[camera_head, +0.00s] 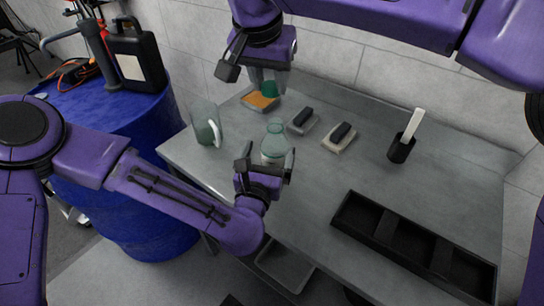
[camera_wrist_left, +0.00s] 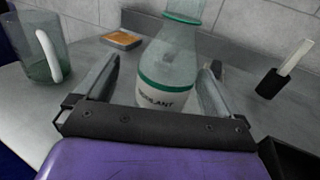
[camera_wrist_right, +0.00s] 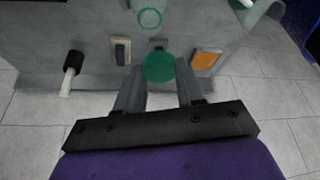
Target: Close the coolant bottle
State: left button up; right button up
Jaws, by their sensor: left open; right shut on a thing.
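The coolant bottle (camera_head: 274,142) stands upright and uncapped on the grey table. It is clear, with a green band and a white label, and fills the middle of the left wrist view (camera_wrist_left: 168,62). My left gripper (camera_head: 266,165) is open, its fingers on either side of the bottle's body in that view, with gaps visible. My right gripper (camera_head: 269,91) is shut on the green cap (camera_wrist_right: 159,67) and holds it above the table, behind the bottle. In the right wrist view the bottle's open mouth (camera_wrist_right: 150,18) shows beyond the cap.
A clear mug (camera_head: 205,124) stands left of the bottle. An orange-topped tray (camera_head: 260,101) and two dark-handled blocks (camera_head: 302,119) (camera_head: 341,135) lie behind. A black cup with a white-handled tool (camera_head: 401,149) stands right. A black divided tray (camera_head: 408,245) lies at front right. The table's middle right is clear.

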aim_at(273, 97)
pick_arm(q)
jog(key=shift+w+d, duration=0.9)
jog(key=shift+w, duration=0.15)
pick_arm(e)
jog(key=shift+s+d+r, duration=0.1)
jog(key=shift+d, duration=0.7)
pick_arm(q)
jog(key=shift+a, duration=0.3)
pick_arm(e)
jog(key=shift+a, duration=0.35)
pick_arm(q)
jog(key=shift+d, duration=0.15)
jog(key=c, duration=1.5)
pick_arm(e)
jog(key=shift+d, duration=0.15)
jog(key=shift+f, duration=2.55)
jog(key=shift+f, duration=0.1)
jog(key=shift+f, duration=0.8)
jog(key=shift+f, duration=0.5)
